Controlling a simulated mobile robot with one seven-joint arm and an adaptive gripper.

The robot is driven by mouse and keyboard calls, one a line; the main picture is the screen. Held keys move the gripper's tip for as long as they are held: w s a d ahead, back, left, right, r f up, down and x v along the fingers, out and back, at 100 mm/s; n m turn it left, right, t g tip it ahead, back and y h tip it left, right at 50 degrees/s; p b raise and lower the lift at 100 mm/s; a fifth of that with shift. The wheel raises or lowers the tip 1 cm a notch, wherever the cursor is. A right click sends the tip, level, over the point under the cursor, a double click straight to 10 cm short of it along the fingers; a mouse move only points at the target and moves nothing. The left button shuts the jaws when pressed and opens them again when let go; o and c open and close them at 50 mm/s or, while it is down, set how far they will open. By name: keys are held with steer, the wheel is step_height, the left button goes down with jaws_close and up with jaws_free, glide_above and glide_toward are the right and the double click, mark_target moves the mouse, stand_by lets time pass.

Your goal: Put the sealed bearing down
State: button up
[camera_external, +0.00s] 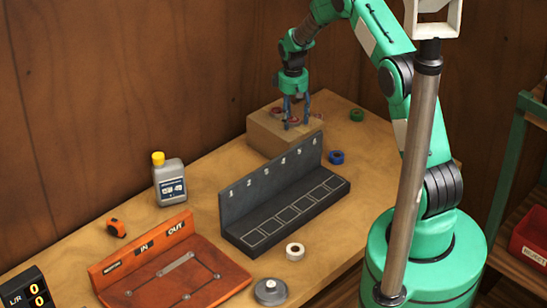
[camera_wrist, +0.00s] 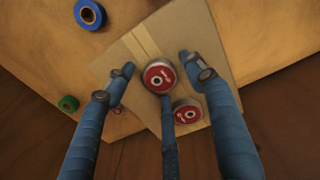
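My gripper (camera_external: 297,118) points down over a cardboard box (camera_external: 266,138) at the back of the bench. In the wrist view its blue fingers (camera_wrist: 157,66) are spread. A round metal piece with a red face (camera_wrist: 159,77), which looks like a sealed bearing, lies between them. Gaps show between it and the two side fingers. The third finger's tip comes up to its lower edge; I cannot tell whether they touch. A second red-faced round piece (camera_wrist: 186,112) lies on the box beside the third finger.
A dark numbered rack (camera_external: 285,203) stands in front of the box. Blue (camera_external: 336,157) and green (camera_external: 356,115) tape rolls lie near the box. A grey bottle (camera_external: 169,182), an orange tray (camera_external: 178,277), a white roll (camera_external: 295,251) and a grey round piece (camera_external: 270,291) are farther forward.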

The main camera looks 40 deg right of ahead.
steer(key=shift+r, duration=0.15)
step_height(320, 180, up, 12)
steer(key=b, duration=0.1)
steer(key=shift+a, duration=0.25)
stand_by(0.5)
stand_by(0.4)
step_height(320, 180, up, 16)
steer(key=r+t, duration=0.1)
glide_above(293, 121)
steer(key=s+a, duration=0.6)
steer(key=a, duration=0.3)
steer(key=s+a+r+t, duration=0.1)
steer(key=s+a+r, duration=0.6)
steer(key=s+r, duration=0.2)
steer(key=s+a+r+t, duration=0.1)
steer(key=s+a, duration=0.3)
steer(key=s, duration=0.5)
steer(key=s+a+r+m+t, duration=0.1)
steer(key=s+a, duration=0.3)
steer(key=s, duration=0.6)
steer(key=s+a+r+t, duration=0.1)
steer(key=s+a+r, duration=0.1)
steer(key=s, duration=0.8)
steer(key=shift+a+r+m+t, duration=0.3)
steer(key=shift+a+r+m, duration=0.1)
steer(key=shift+a, duration=0.5)
